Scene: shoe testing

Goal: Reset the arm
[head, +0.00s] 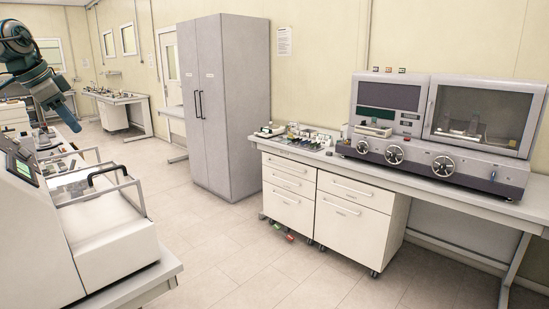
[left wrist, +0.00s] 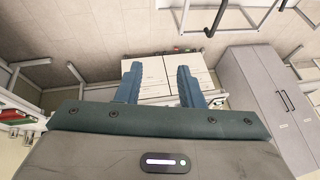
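My left arm comes in at the upper left of the head view, raised above a bench with a white machine. Its gripper (head: 67,117) hangs tilted downward there. In the left wrist view the two blue fingers of the left gripper (left wrist: 159,75) stand well apart with nothing held between them. My right arm and gripper show in neither view.
A tall grey cabinet (head: 224,110) stands against the wall. A bench (head: 460,190) carries a grey testing machine (head: 440,125), with white drawers (head: 350,208) below. The middle floor (head: 215,245) is clear.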

